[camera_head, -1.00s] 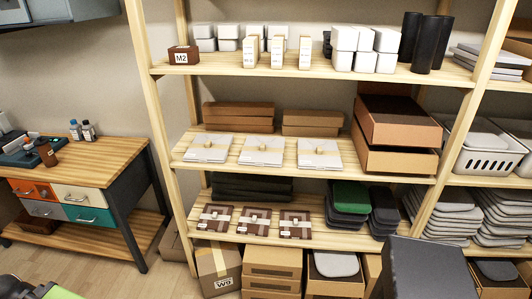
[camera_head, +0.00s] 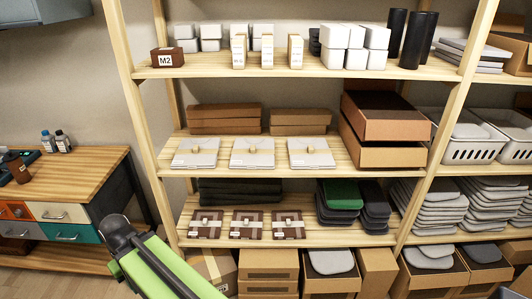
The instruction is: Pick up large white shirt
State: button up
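Three flat white folded packets, which look like wrapped shirts, lie in a row on the middle shelf: a left one (camera_head: 195,154), a middle one (camera_head: 252,154) and a right one (camera_head: 311,154). Each has a pale band with a small tan tag. I cannot read any size on them. Part of my green and black arm shows at the lower left, in front of the rack and well below the packets. My gripper's fingers are not in view.
The wooden rack's lower shelf (camera_head: 345,237) holds brown packets (camera_head: 250,225) and dark green stacks. Orange-brown boxes (camera_head: 385,130) stand right of the white packets. A wooden workbench (camera_head: 70,170) stands at left. Cardboard boxes (camera_head: 268,270) fill the floor under the rack.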

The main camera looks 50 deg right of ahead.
aim_at(247, 154)
jog(key=u, duration=0.05)
jog(key=i, duration=0.95)
